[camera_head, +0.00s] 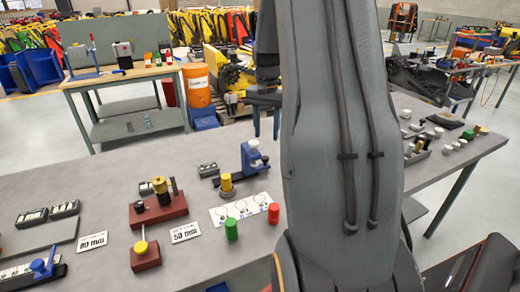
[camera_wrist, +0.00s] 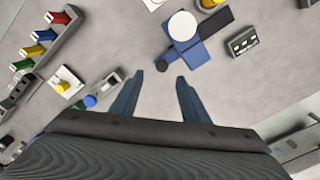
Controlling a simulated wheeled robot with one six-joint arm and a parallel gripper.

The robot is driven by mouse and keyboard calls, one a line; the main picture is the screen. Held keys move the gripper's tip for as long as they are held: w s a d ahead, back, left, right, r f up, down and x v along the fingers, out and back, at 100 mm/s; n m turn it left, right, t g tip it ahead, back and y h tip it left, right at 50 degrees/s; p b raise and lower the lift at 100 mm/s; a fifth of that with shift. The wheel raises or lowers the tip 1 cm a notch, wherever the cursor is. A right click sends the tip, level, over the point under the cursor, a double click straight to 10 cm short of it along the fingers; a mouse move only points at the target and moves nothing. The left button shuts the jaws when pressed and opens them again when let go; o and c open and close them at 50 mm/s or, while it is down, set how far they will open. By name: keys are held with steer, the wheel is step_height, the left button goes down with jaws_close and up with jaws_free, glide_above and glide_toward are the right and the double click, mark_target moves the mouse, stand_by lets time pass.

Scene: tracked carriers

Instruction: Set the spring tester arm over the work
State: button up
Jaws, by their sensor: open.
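No part is labelled as the spring tester. A blue fixture (camera_head: 246,163) with a white round top stands on the grey bench, with a yellow cylinder (camera_head: 227,186) at its front left. In the wrist view the blue fixture (camera_wrist: 184,48) lies just beyond my fingertips, its white disc on top and a dark bar at its right. A dark red base (camera_head: 158,212) carries a brass-coloured upright and a black knob. My gripper (camera_wrist: 160,76) is open and empty, apart from the fixture. In the head view my gripper (camera_head: 266,126) hangs above and behind the fixture, partly hidden by my arm.
A smaller red block (camera_head: 146,260) has a yellow knob lever. A dark gauge box (camera_head: 208,170) is left of the fixture. A coloured-handle rack (camera_wrist: 50,40) is upper left in the wrist view.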

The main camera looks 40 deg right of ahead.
mark_target(265, 157)
steer(key=shift+w+d+f+b, duration=0.1)
steer(key=shift+w+f+b, duration=0.15)
steer(key=shift+f+b, duration=0.35)
steer(key=shift+w+d+f+b, duration=0.1)
steer(key=shift+w+f+b, duration=0.2)
steer(key=shift+f, duration=0.4)
steer(key=shift+s+f+p, duration=0.15)
steer(key=shift+f+p, duration=0.95)
steer(key=shift+f, duration=2.7)
jaws_close()
